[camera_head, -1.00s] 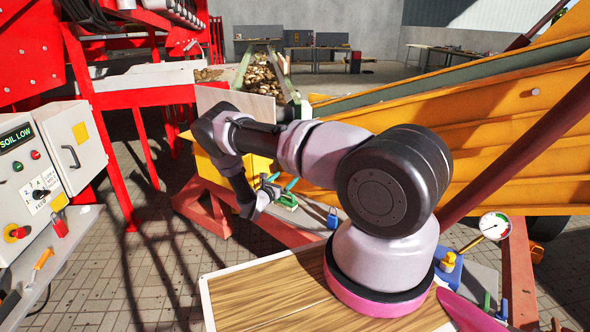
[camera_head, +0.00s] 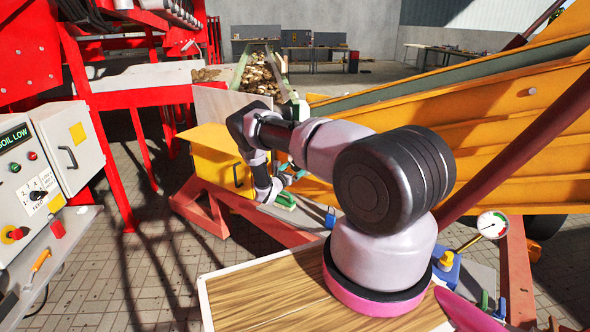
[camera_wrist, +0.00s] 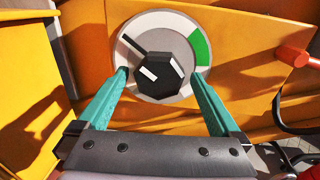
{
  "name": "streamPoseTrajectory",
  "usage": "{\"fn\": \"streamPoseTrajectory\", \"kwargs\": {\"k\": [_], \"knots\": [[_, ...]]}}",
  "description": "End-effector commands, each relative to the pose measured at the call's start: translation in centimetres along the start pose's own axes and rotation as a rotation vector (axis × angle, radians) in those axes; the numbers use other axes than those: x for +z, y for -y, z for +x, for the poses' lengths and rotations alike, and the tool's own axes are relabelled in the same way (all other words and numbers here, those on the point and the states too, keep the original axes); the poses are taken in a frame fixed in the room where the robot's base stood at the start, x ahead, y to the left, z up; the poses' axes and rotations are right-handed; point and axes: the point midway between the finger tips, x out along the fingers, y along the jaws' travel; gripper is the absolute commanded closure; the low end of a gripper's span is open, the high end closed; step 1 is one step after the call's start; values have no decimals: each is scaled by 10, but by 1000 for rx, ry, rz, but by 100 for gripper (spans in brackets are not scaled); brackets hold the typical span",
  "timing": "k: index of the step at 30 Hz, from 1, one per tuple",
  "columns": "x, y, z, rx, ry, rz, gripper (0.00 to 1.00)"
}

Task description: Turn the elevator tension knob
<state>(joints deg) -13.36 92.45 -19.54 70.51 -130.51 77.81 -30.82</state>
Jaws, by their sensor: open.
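The tension knob (camera_wrist: 160,78) is a black faceted knob with a white mark in the wrist view. It sits on a round grey dial (camera_wrist: 150,24) on the yellow machine side. The dial has a green sector at its upper right and a black line at its upper left. My gripper (camera_wrist: 161,76) is open, its teal fingers on either side of the knob, over the dial's lower edges. I cannot tell whether they touch the knob. In the head view my gripper (camera_head: 287,179) is by the yellow conveyor side, and the knob is hidden there.
A red frame (camera_head: 215,212) and a yellow box (camera_head: 208,150) stand beside my arm. A red peg (camera_wrist: 293,56) sticks out right of the dial. A control panel (camera_head: 20,180) is at the far left, and a pressure gauge (camera_head: 493,224) at the right.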

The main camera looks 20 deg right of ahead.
Motion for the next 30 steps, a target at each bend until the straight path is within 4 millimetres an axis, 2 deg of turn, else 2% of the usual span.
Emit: {"fn": "streamPoseTrajectory", "kwargs": {"k": [1,5,6,7,19,30], "knots": [[0,0,0,0,0,0,8],[0,0,0,0,0,0,57],[0,0,0,0,0,0,73],[0,0,0,0,0,0,82],[0,0,0,1,6,76,82],[-1,-2,-1,3,27,371,82]]}}
